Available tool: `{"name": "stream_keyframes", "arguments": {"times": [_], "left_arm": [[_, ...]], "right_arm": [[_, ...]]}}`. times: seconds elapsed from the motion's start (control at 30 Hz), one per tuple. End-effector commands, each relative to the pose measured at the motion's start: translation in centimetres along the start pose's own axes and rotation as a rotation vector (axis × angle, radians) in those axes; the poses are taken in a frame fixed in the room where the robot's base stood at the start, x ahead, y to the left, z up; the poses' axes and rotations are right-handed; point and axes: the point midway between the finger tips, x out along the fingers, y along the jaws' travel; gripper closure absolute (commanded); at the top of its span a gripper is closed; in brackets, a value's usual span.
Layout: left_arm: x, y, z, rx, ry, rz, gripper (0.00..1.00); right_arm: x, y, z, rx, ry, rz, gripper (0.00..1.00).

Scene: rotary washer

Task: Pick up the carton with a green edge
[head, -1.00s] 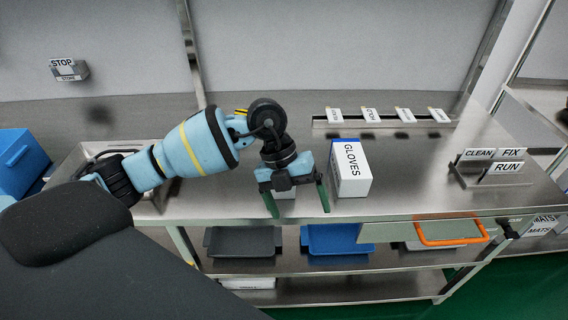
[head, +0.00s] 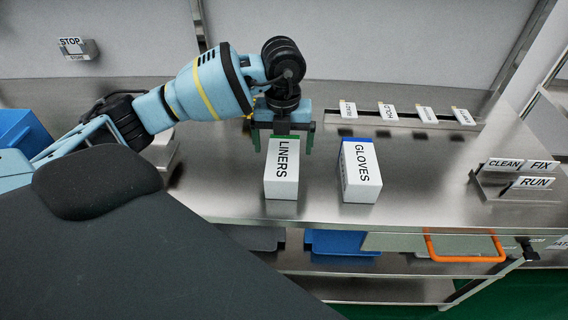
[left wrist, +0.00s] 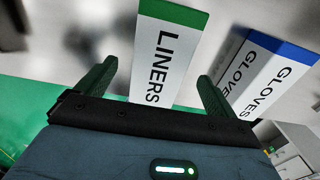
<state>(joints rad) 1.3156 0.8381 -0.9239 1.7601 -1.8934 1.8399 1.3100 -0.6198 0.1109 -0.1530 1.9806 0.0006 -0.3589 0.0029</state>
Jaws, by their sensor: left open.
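The carton with a green edge (head: 282,175) is white, reads LINERS and stands on the steel bench in the head view. It also shows in the left wrist view (left wrist: 168,60), its green edge at the top. My left gripper (head: 282,142) is open at the carton's far, green-edged end in the head view. In the left wrist view its two dark green fingers (left wrist: 155,80) point toward the carton, one to each side of its label. I cannot tell whether they touch it. My right gripper is not in view.
A white GLOVES carton with a blue edge (head: 361,175) stands close to the right of the LINERS carton. A rack of small labelled cards (head: 408,118) is at the back. A CLEAN, FIX and RUN sign holder (head: 515,185) stands at the right. The bench between is bare.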

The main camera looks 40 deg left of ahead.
Motion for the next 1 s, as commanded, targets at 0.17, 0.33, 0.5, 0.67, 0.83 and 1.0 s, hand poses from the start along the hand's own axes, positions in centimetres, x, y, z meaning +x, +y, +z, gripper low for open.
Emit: {"name": "stream_keyframes", "arguments": {"times": [0.17, 0.33, 0.5, 0.67, 0.83, 1.0], "left_arm": [[0.9, 0.0, 0.0, 0.0, -0.001, 0.0, 0.06], [2.1, 0.1, -0.1, -0.001, 0.001, 0.002, 0.06], [4.6, 0.0, -0.3, -0.001, 0.002, 0.001, 0.06], [6.0, 0.0, -0.3, 0.001, 0.001, 0.001, 0.06], [6.1, 0.0, -0.2, 0.001, -0.001, 0.0, 0.06], [6.1, 0.0, -0.2, 0.001, 0.0, 0.0, 0.17]], "right_arm": [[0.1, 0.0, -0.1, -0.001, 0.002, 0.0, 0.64], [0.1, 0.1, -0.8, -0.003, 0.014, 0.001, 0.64], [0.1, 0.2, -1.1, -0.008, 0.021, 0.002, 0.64], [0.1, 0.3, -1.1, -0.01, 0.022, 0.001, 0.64], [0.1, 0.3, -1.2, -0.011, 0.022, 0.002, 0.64], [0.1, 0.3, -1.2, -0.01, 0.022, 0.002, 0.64]]}}
